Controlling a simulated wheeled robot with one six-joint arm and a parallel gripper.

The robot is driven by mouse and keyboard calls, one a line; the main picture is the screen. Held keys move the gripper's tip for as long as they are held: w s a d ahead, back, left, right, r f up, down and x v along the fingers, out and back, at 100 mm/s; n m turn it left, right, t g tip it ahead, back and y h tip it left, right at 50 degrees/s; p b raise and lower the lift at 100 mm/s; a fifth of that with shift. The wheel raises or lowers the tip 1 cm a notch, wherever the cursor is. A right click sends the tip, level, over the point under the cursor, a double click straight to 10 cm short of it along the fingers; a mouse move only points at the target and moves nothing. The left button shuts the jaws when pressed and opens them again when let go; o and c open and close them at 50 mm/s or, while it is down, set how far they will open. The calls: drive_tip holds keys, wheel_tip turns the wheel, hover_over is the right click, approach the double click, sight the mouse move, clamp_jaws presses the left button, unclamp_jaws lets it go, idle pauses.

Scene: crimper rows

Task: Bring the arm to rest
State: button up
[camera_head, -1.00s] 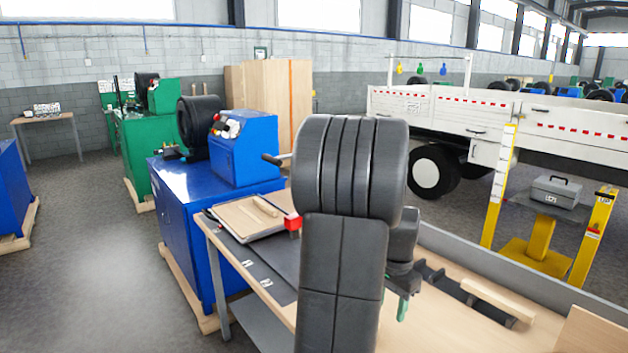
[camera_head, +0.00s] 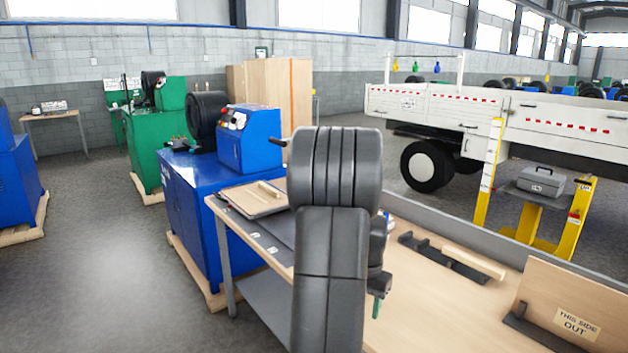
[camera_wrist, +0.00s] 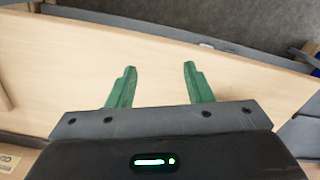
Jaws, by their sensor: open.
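My gripper (camera_wrist: 160,82) shows in the wrist view with its two green fingers spread apart and nothing between them. It is above the bare wooden top of the workbench (camera_wrist: 240,88). In the head view my dark grey arm stands in the middle and hides part of the bench. Only a bit of a green finger (camera_head: 377,307) shows there, low beside the arm, over the bench top.
A board marked "THIS SIDE OUT" (camera_head: 575,310) stands in a dark holder at the bench's right. A dark rail with a wooden strip (camera_head: 467,258) lies behind. A blue crimper machine (camera_head: 249,139) stands left. A low grey wall (camera_head: 470,238) edges the bench.

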drive_tip(key=w+a+f+n+b, duration=0.2)
drive_tip(key=w+a+f+n, duration=0.3)
drive_tip(key=a+f, duration=0.4)
drive_tip(key=shift+a+f, duration=0.25)
drive_tip(key=shift+f, duration=0.35)
drive_tip(key=shift+r, duration=0.1)
